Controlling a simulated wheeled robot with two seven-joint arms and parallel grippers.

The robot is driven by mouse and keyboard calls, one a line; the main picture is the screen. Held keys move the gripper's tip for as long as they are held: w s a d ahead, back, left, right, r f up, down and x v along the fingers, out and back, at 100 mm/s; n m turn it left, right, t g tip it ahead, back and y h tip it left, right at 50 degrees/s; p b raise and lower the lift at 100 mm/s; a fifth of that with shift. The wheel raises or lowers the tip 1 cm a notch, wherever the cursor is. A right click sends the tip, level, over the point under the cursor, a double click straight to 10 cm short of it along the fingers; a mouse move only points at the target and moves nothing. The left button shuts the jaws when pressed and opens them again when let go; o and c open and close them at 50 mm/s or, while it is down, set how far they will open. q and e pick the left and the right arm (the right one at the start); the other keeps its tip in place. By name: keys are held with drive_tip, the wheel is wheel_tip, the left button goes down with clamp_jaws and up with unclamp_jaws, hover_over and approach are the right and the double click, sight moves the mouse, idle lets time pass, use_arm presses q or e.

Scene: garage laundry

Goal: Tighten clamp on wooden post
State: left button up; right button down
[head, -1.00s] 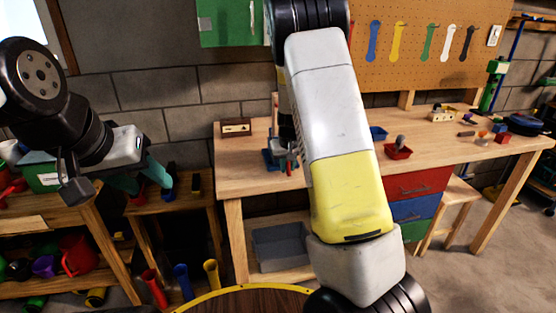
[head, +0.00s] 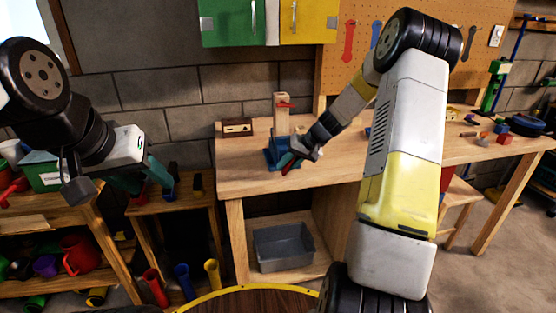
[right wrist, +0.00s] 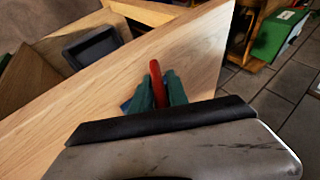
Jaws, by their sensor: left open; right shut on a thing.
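A wooden post (head: 281,112) stands upright in a blue clamp (head: 272,155) near the left front of the workbench. A red piece (head: 286,105) shows at the upper part of the post. My right gripper (head: 290,160) is at the clamp, shut on its red handle (head: 287,168). In the right wrist view the red handle (right wrist: 156,82) sits between the two teal fingers (right wrist: 160,92). My right gripper partly hides the clamp's right side. My left gripper (head: 144,182) is open and empty, well left of the workbench.
The wooden workbench (head: 340,170) has bare room at its front. A small wooden box (head: 237,127) stands left of the post. A grey bin (head: 283,247) is on the shelf below. Green and yellow cabinets (head: 308,22) hang above. Shelves with tools and jugs (head: 80,254) stand at left.

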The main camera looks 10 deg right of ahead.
drive_tip(key=m+y, duration=0.1)
drive_tip(key=y, duration=0.2)
drive_tip(key=shift+s+a+y, duration=0.1)
drive_tip(key=shift+s+y, duration=0.05)
drive_tip(key=shift+y, duration=0.15)
drive_tip(key=shift+s+a+r+m+t+y, duration=0.1)
drive_tip(key=shift+m+t+y, duration=0.1)
drive_tip(key=shift+y, duration=0.6)
drive_tip(key=shift+a+r+m+t+y, duration=0.1)
drive_tip(key=shift+m+y, duration=0.1)
drive_tip(key=shift+y, duration=0.6)
drive_tip(key=shift+f+y, duration=0.1)
drive_tip(key=shift+y, duration=0.2)
drive_tip(key=shift+a, duration=0.1)
drive_tip(key=c, duration=1.4)
unclamp_jaws()
drive_tip(key=shift+c, duration=0.2)
drive_tip(key=shift+d+r, duration=0.2)
drive_tip(key=shift+d, duration=0.25)
drive_tip(key=v, duration=0.7)
drive_tip(key=shift+s, duration=0.2)
